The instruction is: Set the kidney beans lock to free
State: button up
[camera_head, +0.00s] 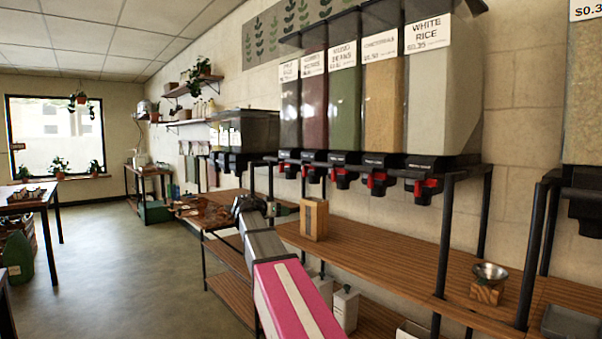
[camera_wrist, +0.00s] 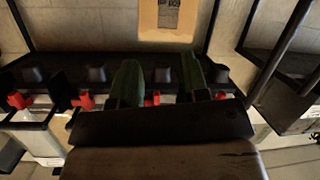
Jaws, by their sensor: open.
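The kidney beans bin (camera_head: 313,110) is the dark red one, second from the left in the row on the wall in the head view. Its black dispenser has a red lock (camera_head: 311,175) at the front. My gripper (camera_head: 246,204) is in front of and below the row, left of this lock in the picture. In the wrist view my gripper (camera_wrist: 160,80) is open and empty, with its two dark green fingers apart. Several red locks show there; one appears between the fingers and another beside the right finger. I cannot tell which is the kidney beans lock, or any contact.
Green (camera_head: 343,105), tan (camera_head: 382,105) and white rice (camera_head: 428,100) bins stand to the right. A wooden holder (camera_head: 314,219) and a metal bowl (camera_head: 490,271) on a small block stand on the wooden counter (camera_head: 390,258). Black posts frame the row.

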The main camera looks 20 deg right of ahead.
aim_at(303, 170)
notch_tip(303, 170, up, 15)
jog(key=w+m+h, duration=0.2)
jog(key=m+h, duration=0.2)
jog(key=x, duration=1.1)
jog(key=shift+s+d+f, duration=0.15)
jog(key=shift+s, duration=0.05)
